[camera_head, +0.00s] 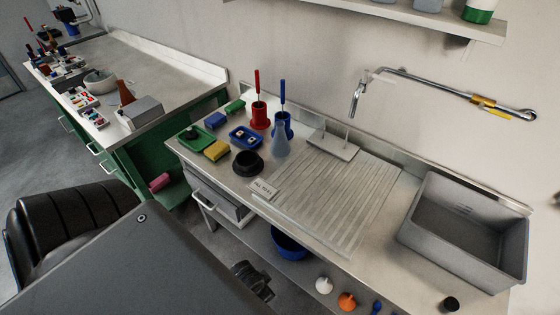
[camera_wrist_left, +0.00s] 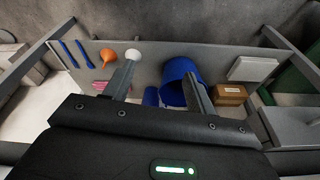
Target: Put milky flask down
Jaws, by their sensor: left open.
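A milky, bluish conical flask (camera_head: 281,142) stands upright on the counter (camera_head: 379,222) in the head view, directly in front of a blue holder. A black ring-shaped stand (camera_head: 247,164) sits to its left, apart from it. My left gripper (camera_wrist_left: 161,72) shows in the left wrist view with its two fingers apart and nothing between them. Beyond the fingers is the low shelf under the counter, so the gripper is away from the flask. The flask does not show in the wrist view. My right gripper is not in view.
A ribbed draining board (camera_head: 335,200) lies right of the flask, with a label (camera_head: 263,190) at its front. A grey sink basin (camera_head: 465,235) is further right. Red (camera_head: 260,115) and blue holders with brushes stand behind. A blue bucket (camera_wrist_left: 177,79) and funnels sit on the low shelf.

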